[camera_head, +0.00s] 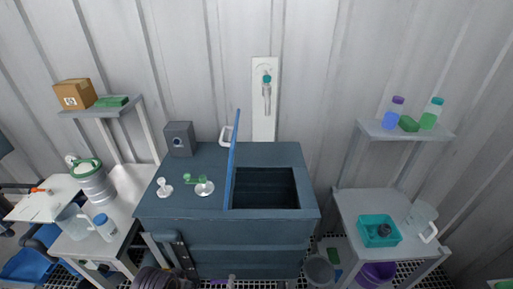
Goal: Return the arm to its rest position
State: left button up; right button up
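Neither of my grippers is in view in the head view, and I cannot make out either arm with certainty. The task names no other object. The dark blue chest (270,215) stands in the middle, against the corrugated wall. Its lid (233,165) stands upright beside an open, dark compartment (265,187). A small grey box with a round dial (179,139), a green fitting (195,179) and a white disc (204,188) are on the chest's left top.
The left bench (128,190) holds a green-rimmed canister (95,182), a jug (73,222) and a blue-capped bottle (105,228). The right table (362,205) holds a teal tray (367,240) and a clear pitcher (421,218). Wall shelves (388,133) hang on both sides. A purple bucket (376,273) is below.

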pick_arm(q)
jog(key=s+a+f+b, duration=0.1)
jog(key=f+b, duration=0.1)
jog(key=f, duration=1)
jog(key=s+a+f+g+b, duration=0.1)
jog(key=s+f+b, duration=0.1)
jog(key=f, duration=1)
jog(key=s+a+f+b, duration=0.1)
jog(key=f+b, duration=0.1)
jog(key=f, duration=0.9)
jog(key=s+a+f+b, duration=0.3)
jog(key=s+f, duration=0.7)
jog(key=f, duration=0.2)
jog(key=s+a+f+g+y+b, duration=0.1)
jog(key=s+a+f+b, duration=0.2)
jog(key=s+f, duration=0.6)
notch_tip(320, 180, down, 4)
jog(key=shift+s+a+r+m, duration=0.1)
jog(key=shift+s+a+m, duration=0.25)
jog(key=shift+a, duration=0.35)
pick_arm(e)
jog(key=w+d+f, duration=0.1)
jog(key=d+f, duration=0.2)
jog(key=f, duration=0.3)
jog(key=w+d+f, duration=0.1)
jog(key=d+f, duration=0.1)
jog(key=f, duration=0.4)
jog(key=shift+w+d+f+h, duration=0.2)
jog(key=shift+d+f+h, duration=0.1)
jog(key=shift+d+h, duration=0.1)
